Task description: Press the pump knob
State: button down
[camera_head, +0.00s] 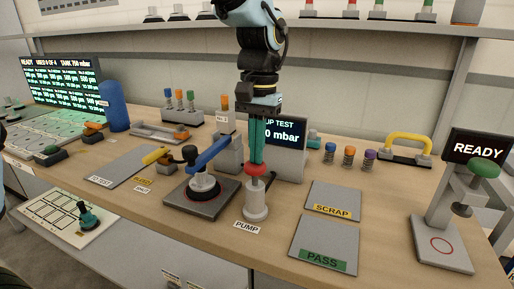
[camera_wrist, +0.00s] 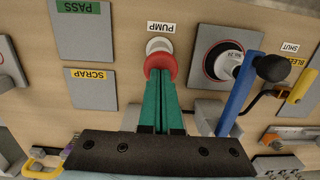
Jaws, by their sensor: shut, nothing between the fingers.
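The pump knob (camera_head: 256,170) is a red cap on a white post (camera_head: 257,198), which stands behind the PUMP label (camera_head: 246,227) at the middle of the bench. My gripper (camera_head: 256,160) points down with its green fingers shut together and empty. Its fingertips are over the red knob and appear to be at or just above its top; I cannot tell if they touch. In the wrist view, the red knob (camera_wrist: 160,64) shows just past the fingertips (camera_wrist: 161,78), with the white post behind it.
A grey fixture with a blue lever (camera_head: 208,155) stands left of the post. SCRAP (camera_head: 334,195) and PASS (camera_head: 324,240) plates lie right. A display (camera_head: 285,145) stands behind my gripper. A press with a green knob (camera_head: 484,169) stands far right.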

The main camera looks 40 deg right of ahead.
notch_tip(320, 180, up, 12)
jog(key=shift+w+d+b, duration=0.2)
jog(key=shift+d+b, duration=0.1)
jog(key=shift+d, duration=0.1)
jog(key=shift+r, duration=0.1)
